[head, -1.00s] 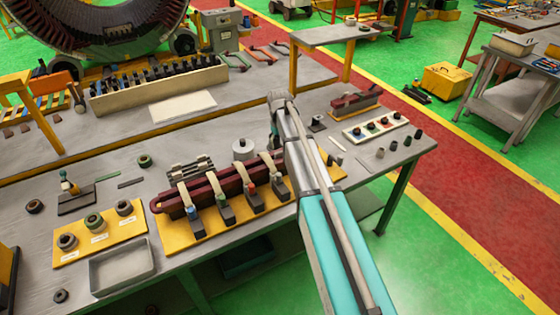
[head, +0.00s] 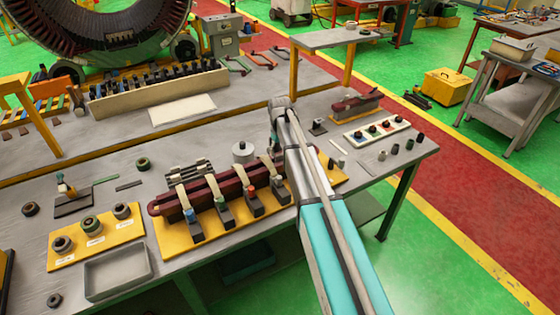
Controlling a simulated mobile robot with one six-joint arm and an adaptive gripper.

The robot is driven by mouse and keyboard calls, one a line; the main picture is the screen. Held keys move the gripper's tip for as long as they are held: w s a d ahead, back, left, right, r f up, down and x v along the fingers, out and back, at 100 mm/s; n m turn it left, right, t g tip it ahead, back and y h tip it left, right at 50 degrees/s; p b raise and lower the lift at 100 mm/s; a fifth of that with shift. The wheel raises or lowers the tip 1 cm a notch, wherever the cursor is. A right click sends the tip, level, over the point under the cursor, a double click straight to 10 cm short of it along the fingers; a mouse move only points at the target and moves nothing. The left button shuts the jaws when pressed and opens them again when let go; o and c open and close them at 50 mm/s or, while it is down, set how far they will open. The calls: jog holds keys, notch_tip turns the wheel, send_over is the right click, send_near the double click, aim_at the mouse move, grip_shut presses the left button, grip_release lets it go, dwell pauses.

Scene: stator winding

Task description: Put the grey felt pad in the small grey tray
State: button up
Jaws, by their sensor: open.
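The small grey tray (head: 118,292) stands empty at the front left edge of the workbench in the head view. I cannot pick out the grey felt pad for sure. A flat dark grey strip (head: 129,185) lies behind the yellow board and could be it, but its material is too small to tell. My arm reaches over the right part of the bench, and its far end bends down behind the wound bars. My gripper's fingers are hidden behind my own arm, so I see nothing held.
A yellow fixture (head: 215,235) with dark red bars and clamps fills the bench's middle. A yellow board (head: 103,251) with several round parts lies behind the tray. A white strip (head: 376,134) with round parts and several small cylinders are at the right. Bare bench shows at the back left.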

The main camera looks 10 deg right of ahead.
aim_at(280, 155)
jog(key=shift+w+f+b, duration=0.15)
jog(key=shift+f+b, duration=1.85)
jog(key=shift+f, duration=0.25)
jog(key=c, duration=0.6)
jog(key=shift+r, duration=0.25)
notch_tip(280, 155, up, 2)
jog(key=p, duration=0.2)
jog(key=shift+r+p, duration=0.1)
jog(key=shift+p, duration=0.3)
jog(key=s+r+p, duration=0.3)
jog(key=s, duration=0.1)
jog(key=s+r+p, duration=0.4)
jog(key=s, duration=0.1)
jog(key=s+r+p, duration=0.3)
jog(key=s, duration=0.2)
jog(key=shift+r, duration=0.15)
